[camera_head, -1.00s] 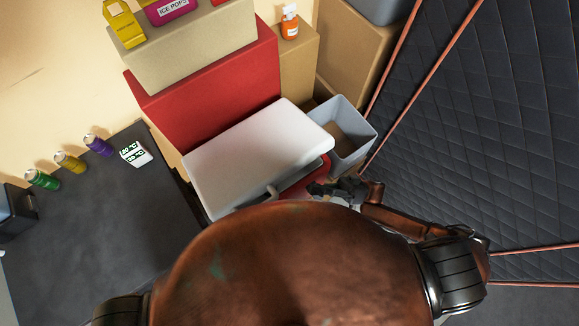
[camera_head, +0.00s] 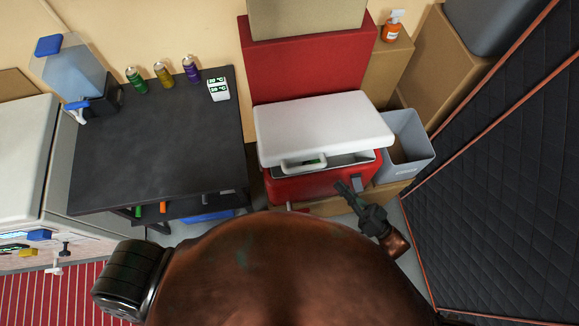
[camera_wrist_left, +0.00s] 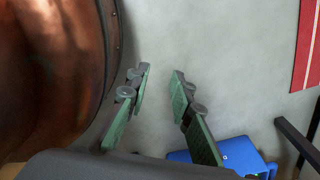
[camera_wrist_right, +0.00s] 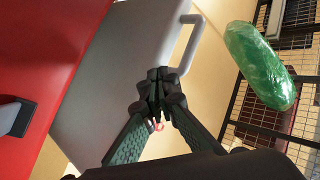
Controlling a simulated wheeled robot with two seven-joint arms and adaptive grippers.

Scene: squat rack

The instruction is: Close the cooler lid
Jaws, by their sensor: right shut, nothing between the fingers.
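A gap shows between the lid's front edge and the rim, with a white handle (camera_head: 303,163) there. My right gripper (camera_head: 342,187) is shut and empty, at the cooler's front right; I cannot tell if it touches. My left gripper (camera_wrist_left: 160,72) is open and empty over grey floor, away from the cooler.
A grey bin (camera_head: 407,145) stands right of the cooler. A dark table (camera_head: 150,150) with cans and a small display is to the left. Boxes stand behind the cooler. A dark quilted panel (camera_head: 500,200) closes off the right side. A blue object (camera_wrist_left: 225,155) lies near my left gripper.

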